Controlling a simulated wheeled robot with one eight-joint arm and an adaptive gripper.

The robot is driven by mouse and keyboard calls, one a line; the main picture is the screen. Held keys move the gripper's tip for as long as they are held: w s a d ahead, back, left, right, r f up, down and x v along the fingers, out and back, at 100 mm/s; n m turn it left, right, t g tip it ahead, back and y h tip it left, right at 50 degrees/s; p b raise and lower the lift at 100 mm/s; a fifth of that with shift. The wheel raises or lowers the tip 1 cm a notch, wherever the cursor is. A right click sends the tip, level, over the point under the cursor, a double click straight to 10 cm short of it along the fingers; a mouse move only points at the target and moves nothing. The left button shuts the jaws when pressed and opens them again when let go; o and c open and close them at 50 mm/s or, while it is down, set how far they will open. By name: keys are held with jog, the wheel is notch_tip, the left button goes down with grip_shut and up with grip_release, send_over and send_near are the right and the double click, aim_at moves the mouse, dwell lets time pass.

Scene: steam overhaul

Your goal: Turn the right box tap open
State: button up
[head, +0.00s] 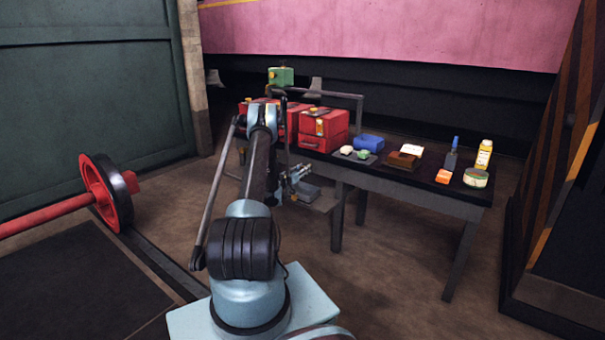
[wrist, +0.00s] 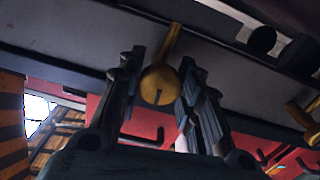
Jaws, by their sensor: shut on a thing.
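A brass tap (wrist: 160,85) with a round knob and a stem hangs at a grey beam in the wrist view. My gripper (wrist: 160,70) has one finger on each side of the round knob and is shut on it. The knob has a dark slot in its face. In the head view my gripper (head: 299,174) is low beside the table's left part, and the tap it holds cannot be made out there. A second brass piece (wrist: 302,112) shows at the right edge of the wrist view, apart from my fingers.
Red boxes (head: 322,126) with yellow fittings stand on the dark table (head: 400,188). A red wheelset (head: 104,190) lies at left. Open floor lies in front of the table.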

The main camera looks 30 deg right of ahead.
jog(key=n, duration=0.8)
jog(key=shift+w+a+n, duration=0.1)
jog(key=shift+n, duration=0.3)
jog(key=n, duration=0.4)
jog(key=shift+n, duration=1.9)
jog(key=o, duration=1.1)
jog(key=shift+f, duration=0.1)
